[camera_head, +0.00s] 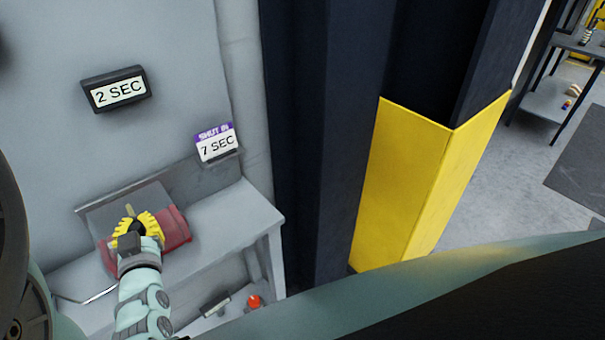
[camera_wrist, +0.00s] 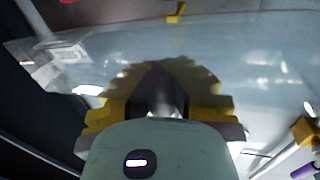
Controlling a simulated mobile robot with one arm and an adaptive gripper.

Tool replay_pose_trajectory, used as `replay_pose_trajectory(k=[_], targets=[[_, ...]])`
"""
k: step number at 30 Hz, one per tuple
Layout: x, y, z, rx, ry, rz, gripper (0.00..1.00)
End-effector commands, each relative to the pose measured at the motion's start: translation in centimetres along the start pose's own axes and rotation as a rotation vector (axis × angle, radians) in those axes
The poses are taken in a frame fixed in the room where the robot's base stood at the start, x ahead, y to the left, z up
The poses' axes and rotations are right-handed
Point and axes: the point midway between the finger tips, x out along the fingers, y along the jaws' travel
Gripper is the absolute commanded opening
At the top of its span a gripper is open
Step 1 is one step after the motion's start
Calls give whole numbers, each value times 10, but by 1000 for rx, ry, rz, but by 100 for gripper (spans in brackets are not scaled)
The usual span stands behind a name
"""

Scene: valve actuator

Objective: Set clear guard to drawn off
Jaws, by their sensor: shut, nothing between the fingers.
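The clear guard (camera_head: 98,215) is a see-through panel around a red body (camera_head: 175,228) on the grey bench at lower left. In the wrist view the guard (camera_wrist: 255,50) spans the upper picture, with a small yellow tab (camera_wrist: 176,12) at its far edge. My gripper (camera_head: 135,224), with yellow ridged fingers, is over the guard and red body. It is shut and empty. In the wrist view my gripper (camera_wrist: 165,85) is close to the panel, and its finger ends look dim and hazy. I cannot tell whether they touch the panel.
A "2 SEC" sign (camera_head: 117,90) and a "7 SEC" sign (camera_head: 217,144) are on the wall behind. The bench (camera_head: 236,214) is bare at its right end. A red knob (camera_head: 254,301) sits below it. A dark column with a yellow guard (camera_head: 412,185) stands right.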

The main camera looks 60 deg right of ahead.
Motion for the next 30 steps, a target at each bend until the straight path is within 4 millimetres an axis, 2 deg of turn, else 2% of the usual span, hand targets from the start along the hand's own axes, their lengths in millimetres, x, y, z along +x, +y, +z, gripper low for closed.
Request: replay_pose_trajectory(k=[5, 11, 30], targets=[[0, 1, 0, -1, 1, -2, 0], [5, 16, 0, -4, 4, -3, 0], [34, 132, 0, -4, -3, 4, 0]])
